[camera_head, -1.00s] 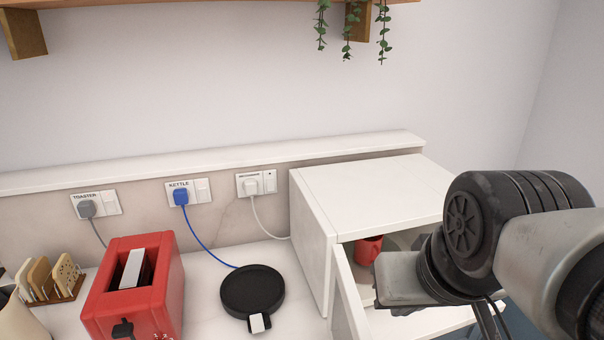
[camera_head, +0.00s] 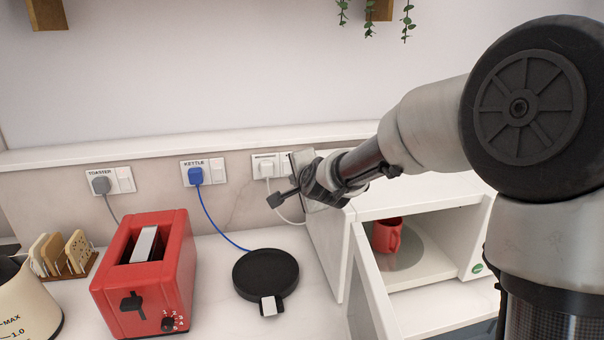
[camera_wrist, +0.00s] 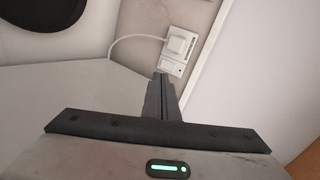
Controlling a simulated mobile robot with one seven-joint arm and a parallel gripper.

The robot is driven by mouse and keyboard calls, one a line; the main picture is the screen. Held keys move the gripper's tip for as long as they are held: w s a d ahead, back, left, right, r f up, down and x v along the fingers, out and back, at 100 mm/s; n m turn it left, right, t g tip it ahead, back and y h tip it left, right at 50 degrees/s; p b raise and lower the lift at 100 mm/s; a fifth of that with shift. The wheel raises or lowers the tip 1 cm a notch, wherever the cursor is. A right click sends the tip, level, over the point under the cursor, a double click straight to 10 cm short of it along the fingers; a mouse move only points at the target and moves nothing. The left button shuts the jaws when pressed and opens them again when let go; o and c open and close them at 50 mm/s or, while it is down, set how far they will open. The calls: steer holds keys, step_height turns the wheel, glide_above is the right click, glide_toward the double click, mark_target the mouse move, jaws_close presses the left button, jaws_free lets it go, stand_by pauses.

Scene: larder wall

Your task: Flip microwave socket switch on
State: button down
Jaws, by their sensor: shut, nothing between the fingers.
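The microwave socket (camera_head: 265,165) is a white wall plate with a white plug and cord, left of the microwave. My gripper partly covers its right end in the head view. In the wrist view the socket (camera_wrist: 181,45) lies just beyond the fingertips. Its switch (camera_wrist: 172,68) is at the plate's end nearest the fingers. My gripper (camera_wrist: 163,78) is shut and empty, its tips close to the switch. I cannot tell whether they touch it. The switch's on or off position is too small to read.
The white microwave (camera_head: 400,206) stands right of the socket, its door (camera_head: 372,290) open and a red mug (camera_head: 386,235) inside. A red toaster (camera_head: 150,275), a black kettle base (camera_head: 266,273), the kettle socket (camera_head: 217,171) and the toaster socket (camera_head: 124,180) are to the left. A wall ledge runs above the sockets.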

steer(key=w+f+m, duration=0.2)
steer(key=p, duration=0.3)
glide_toward(287, 173)
steer(key=x, duration=0.6)
steer(key=shift+s+f, duration=0.1)
steer(key=shift+f, duration=0.1)
steer(key=shift+w+f+t+b, duration=0.3)
steer(key=shift+w+f+b, duration=0.05)
steer(key=shift+b, duration=1.15)
steer(key=shift+s+r, duration=0.1)
steer(key=shift+r, duration=0.1)
